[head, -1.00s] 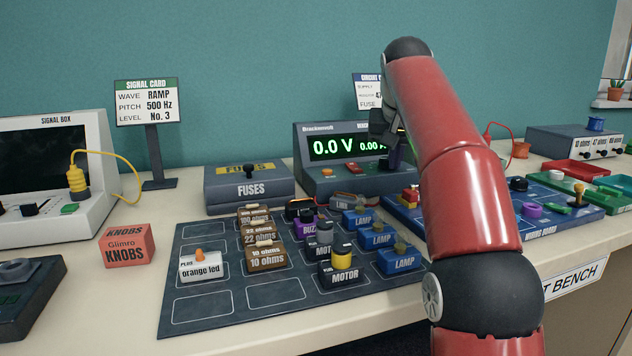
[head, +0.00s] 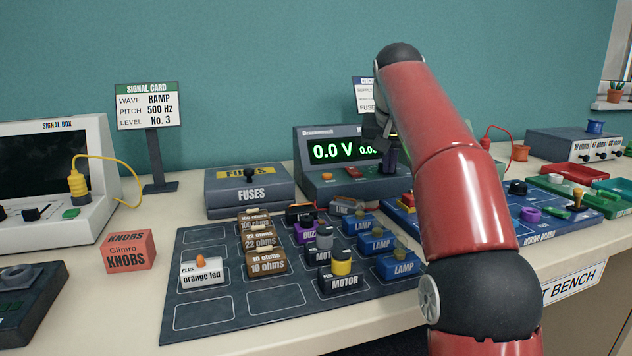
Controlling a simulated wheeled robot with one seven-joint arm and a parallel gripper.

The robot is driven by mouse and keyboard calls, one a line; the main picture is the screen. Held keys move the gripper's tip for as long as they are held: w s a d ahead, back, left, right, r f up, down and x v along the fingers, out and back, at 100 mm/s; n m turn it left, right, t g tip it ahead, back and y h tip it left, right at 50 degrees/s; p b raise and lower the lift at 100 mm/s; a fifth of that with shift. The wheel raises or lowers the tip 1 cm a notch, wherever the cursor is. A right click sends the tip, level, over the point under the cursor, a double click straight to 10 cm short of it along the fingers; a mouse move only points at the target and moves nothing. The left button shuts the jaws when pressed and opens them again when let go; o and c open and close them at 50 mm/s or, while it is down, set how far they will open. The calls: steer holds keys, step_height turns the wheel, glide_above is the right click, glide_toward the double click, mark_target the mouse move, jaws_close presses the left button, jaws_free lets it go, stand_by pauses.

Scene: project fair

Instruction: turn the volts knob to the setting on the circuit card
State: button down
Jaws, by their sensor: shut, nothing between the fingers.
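The power supply (head: 318,172) stands at the back of the bench behind the parts mat. Its green display (head: 333,150) reads 0.0 V, and the second reading is partly covered by my arm. My gripper (head: 387,165) points down at the right part of the supply's front, and its fingertips are mostly hidden. It is shut with nothing seen in it. I cannot make out the volts knob; that area is behind my gripper and arm.
A dark mat (head: 215,313) with component blocks lies in front. The fuses box (head: 250,190) is left of the supply. The signal card (head: 147,105) and signal box (head: 50,165) stand further left. The wiring board (head: 555,228) and coloured trays are on the right.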

steer(key=shift+w+a, duration=0.2)
steer(key=shift+a, duration=0.4)
steer(key=shift+a, duration=0.1)
steer(key=shift+s, duration=0.1)
steer(key=shift+s+a, duration=0.2)
stand_by(0.3)
